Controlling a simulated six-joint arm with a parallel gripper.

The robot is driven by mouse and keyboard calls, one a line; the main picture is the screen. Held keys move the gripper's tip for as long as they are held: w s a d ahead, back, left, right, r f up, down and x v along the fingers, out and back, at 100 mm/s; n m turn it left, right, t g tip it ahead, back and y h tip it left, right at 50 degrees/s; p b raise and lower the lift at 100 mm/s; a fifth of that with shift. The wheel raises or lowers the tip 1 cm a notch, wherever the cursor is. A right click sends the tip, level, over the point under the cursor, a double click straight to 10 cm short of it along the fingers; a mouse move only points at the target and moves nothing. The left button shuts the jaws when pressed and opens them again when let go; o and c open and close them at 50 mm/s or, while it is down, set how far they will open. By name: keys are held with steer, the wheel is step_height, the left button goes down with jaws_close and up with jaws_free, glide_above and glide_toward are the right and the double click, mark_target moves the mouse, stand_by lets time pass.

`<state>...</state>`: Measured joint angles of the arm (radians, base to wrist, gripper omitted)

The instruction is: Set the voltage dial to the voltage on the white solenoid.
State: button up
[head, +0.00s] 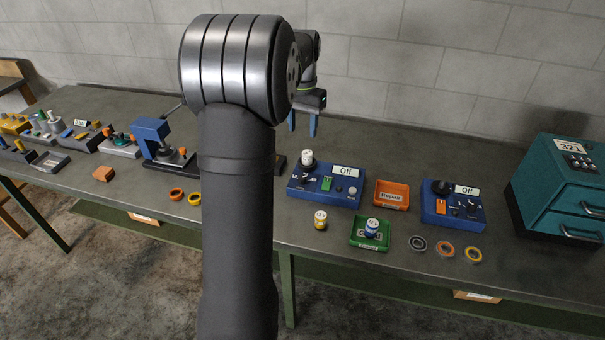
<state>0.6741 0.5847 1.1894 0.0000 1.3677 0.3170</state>
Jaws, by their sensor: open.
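A blue box (325,201) with an "Off" sign (346,171) stands right of centre on the bench. A white cylinder (307,157), apparently the white solenoid, sits upright on a dark seat at its back left; no voltage is readable on it. A green switch (326,184) and small round knobs (352,190) are on its top. I cannot tell which part is the voltage dial, or its setting. My gripper (302,130) is open and empty, fingers pointing down, above and behind this box.
A second blue box (452,216) with an "Off" sign, an orange tray (391,194), a green tray (358,244) holding a blue-and-white cylinder (372,227), a yellow-and-white cylinder (320,220) and loose rings (445,249) are nearby. A teal cabinet (540,185) stands far right. My arm hides the bench's middle.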

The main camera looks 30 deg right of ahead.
mark_target(303, 177)
step_height(303, 177, down, 18)
steer(key=m, duration=0.3)
steer(key=shift+r+m, duration=0.15)
steer(key=shift+m, duration=0.15)
steer(key=c, duration=1)
